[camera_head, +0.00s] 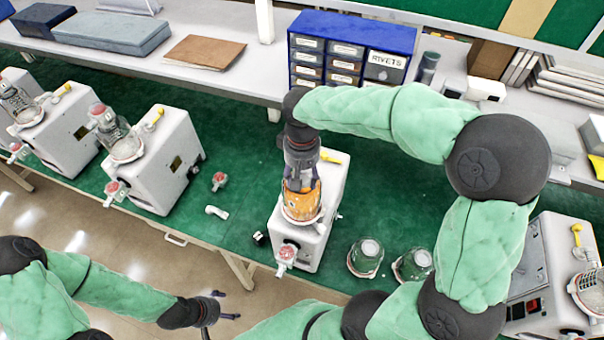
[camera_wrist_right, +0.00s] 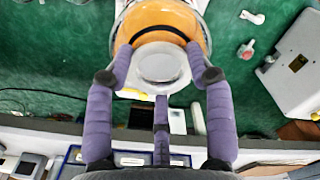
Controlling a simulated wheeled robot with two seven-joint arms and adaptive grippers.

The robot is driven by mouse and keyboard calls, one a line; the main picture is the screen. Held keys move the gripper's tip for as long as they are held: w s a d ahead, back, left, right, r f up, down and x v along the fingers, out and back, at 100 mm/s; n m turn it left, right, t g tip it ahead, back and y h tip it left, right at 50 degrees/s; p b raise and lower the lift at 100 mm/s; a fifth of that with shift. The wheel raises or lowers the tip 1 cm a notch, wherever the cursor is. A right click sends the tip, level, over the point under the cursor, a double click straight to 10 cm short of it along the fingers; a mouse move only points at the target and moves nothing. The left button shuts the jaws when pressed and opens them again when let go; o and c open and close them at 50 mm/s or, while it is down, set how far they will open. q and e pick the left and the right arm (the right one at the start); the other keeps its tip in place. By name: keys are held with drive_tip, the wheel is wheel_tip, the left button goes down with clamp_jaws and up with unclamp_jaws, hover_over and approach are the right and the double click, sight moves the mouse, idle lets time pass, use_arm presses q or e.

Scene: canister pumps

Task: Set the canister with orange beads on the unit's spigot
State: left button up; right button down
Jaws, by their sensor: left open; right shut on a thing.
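The canister with orange beads (camera_head: 301,202) is at the top of the middle white unit (camera_head: 314,232), upright or nearly so. I cannot tell whether it is seated on the spigot, which is hidden below it. My right gripper (camera_head: 301,184) reaches it from above and is shut on its narrow end. In the right wrist view the purple fingers (camera_wrist_right: 160,75) close around the clear neck of the orange canister (camera_wrist_right: 160,25). My left gripper (camera_head: 222,306) is open and empty at the lower left, over the floor in front of the table, well away from the canister.
Two clear canisters (camera_head: 366,257) (camera_head: 413,265) stand right of the middle unit. White units with canisters stand at left (camera_head: 157,165) and far right. A small red-and-white valve (camera_head: 219,181) and white elbow (camera_head: 216,212) lie on the green mat. A blue drawer cabinet (camera_head: 352,50) stands behind.

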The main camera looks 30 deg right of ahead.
drive_tip(key=shift+f, duration=0.35)
drive_tip(key=shift+c, duration=1.9)
unclamp_jaws()
drive_tip(key=shift+r, duration=0.1)
wheel_tip(320, 180, up, 12)
